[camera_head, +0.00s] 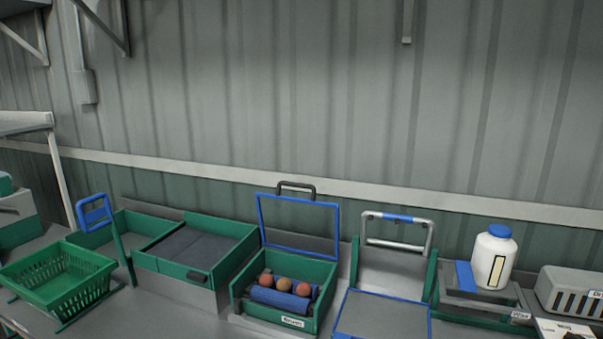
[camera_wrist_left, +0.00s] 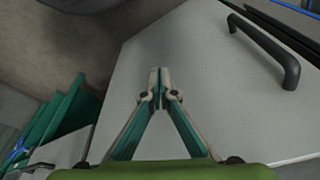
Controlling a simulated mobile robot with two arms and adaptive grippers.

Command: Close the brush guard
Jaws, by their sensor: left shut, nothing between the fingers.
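The brush guard (camera_head: 298,225) is a clear panel in a blue frame with a dark handle (camera_head: 296,188) on its top edge. It stands open, tilted up at the back of a green brush box (camera_head: 283,325). Inside the box, several round red-orange fruits (camera_head: 284,285) rest by a blue roller brush (camera_head: 275,299). My left gripper (camera_wrist_left: 155,78) shows only in the left wrist view, shut and empty over a light grey panel (camera_wrist_left: 190,50). A black bar handle (camera_wrist_left: 270,48) is to its upper right; I cannot tell whether it is the guard's. My right gripper is out of view.
Left of the box are a grey-topped green unit (camera_head: 195,250) and a green basket (camera_head: 62,275). To the right are a blue-edged tray (camera_head: 385,315) with a metal bar handle (camera_head: 396,217), a white bottle (camera_head: 495,258) and a slotted grey box (camera_head: 572,292). A wall stands behind.

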